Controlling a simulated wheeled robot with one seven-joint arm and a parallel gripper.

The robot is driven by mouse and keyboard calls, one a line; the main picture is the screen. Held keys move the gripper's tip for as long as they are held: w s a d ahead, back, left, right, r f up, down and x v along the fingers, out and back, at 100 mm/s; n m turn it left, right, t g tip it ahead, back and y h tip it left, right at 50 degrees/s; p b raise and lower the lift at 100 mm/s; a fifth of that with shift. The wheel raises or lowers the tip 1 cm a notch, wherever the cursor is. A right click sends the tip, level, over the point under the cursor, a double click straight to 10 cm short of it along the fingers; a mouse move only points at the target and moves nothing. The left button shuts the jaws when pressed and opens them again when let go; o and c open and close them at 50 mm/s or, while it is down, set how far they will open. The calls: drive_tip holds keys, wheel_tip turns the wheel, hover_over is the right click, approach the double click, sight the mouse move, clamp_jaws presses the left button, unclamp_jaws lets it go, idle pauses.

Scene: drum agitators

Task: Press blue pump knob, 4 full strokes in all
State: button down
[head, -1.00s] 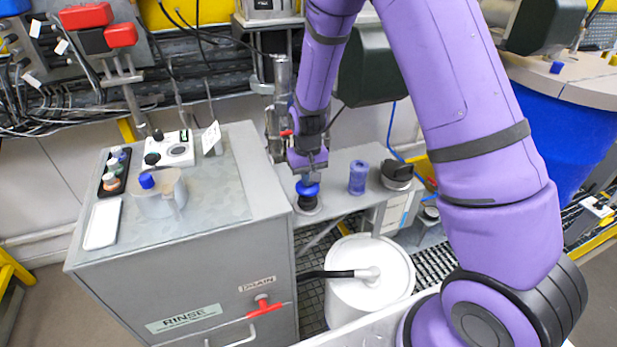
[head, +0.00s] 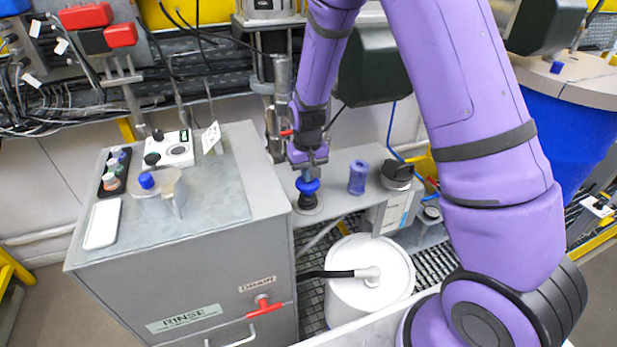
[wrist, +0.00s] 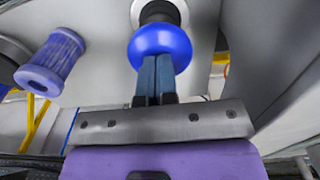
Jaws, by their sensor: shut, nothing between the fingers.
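The blue pump knob (head: 308,186) sits on a dark pump base at the edge of the grey shelf, right of the rinse cabinet. It also shows as a round blue ball (wrist: 160,47) at the top middle of the wrist view. My gripper (head: 308,174) points down at the knob from above. In the wrist view its two fingers (wrist: 156,70) are shut together with nothing between them, and their tips overlap the knob's near side. They appear to touch the knob or lie very close to it. A dark stem shows beneath the knob.
A blue ribbed cylinder (head: 357,178) and a dark-topped pot (head: 397,174) stand on the shelf to the right. The grey rinse cabinet (head: 270,200) is close on the left. A white drum (head: 372,270) with a black hose stands below.

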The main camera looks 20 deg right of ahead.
drive_tip(key=shift+r, duration=1.35)
drive_tip(key=shift+f, duration=0.1)
drive_tip(key=shift+f, duration=2.55)
drive_tip(key=shift+r, duration=2.65)
drive_tip(key=shift+f, duration=0.1)
drive_tip(key=shift+f, duration=2.6)
drive_tip(key=shift+r, duration=0.1)
